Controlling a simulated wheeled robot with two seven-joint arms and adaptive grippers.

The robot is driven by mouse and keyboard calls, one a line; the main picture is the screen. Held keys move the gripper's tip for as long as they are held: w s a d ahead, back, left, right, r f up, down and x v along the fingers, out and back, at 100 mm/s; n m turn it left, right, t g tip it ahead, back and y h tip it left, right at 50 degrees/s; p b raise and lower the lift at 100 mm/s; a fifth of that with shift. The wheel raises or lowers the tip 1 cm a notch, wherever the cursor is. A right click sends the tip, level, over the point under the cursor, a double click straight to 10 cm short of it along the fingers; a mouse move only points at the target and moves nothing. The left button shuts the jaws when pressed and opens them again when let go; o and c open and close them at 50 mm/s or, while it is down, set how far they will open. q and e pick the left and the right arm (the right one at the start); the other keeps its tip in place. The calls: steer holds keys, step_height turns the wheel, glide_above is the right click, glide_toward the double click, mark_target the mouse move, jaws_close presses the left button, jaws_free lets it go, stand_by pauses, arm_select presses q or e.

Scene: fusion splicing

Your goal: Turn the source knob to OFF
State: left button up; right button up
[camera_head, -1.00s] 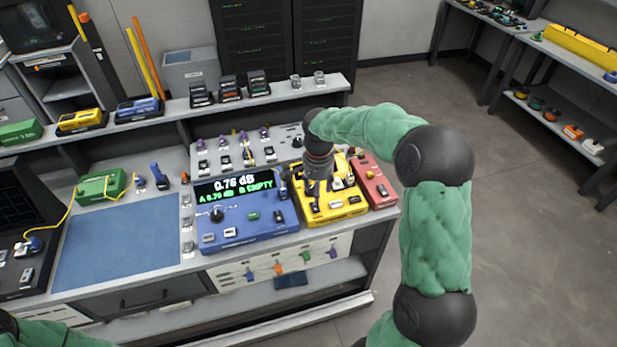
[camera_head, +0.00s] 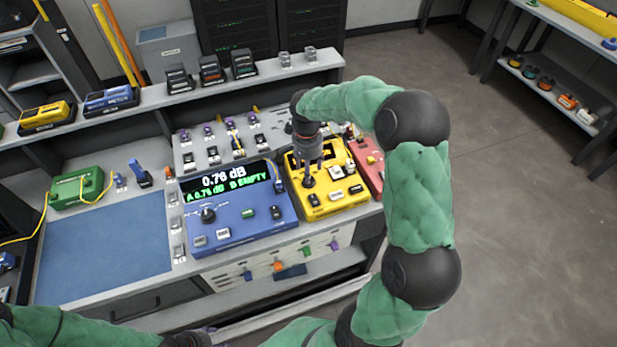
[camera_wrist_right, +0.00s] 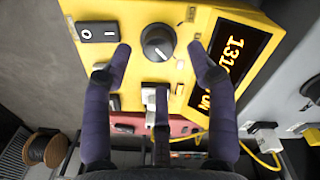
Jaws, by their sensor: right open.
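The yellow source box (camera_head: 345,200) stands on the bench between the blue meter and a red box. In the right wrist view its round black knob (camera_wrist_right: 158,42) carries a white pointer mark toward the picture's lower right. An orange lit display (camera_wrist_right: 232,62) sits beside the knob and is partly covered by a finger. My right gripper (camera_wrist_right: 160,50) is open, with fingertips on either side of the knob, and I cannot tell whether they touch it. In the head view this gripper (camera_head: 309,165) is over the yellow box. My left arm shows at the bottom left, its gripper out of view.
The blue meter (camera_head: 240,222) reads 0.76 dB and has its own black knob. The red box (camera_head: 370,170) stands close on the right. A grey panel with several connectors (camera_head: 222,145) lies behind. The blue mat (camera_head: 105,245) at left is clear.

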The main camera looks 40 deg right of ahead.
steer(key=shift+s+f+b, duration=0.1)
steer(key=shift+f+b, duration=0.35)
steer(key=shift+f, duration=1.4)
steer(key=shift+c, duration=0.3)
steer(key=c, duration=1.1)
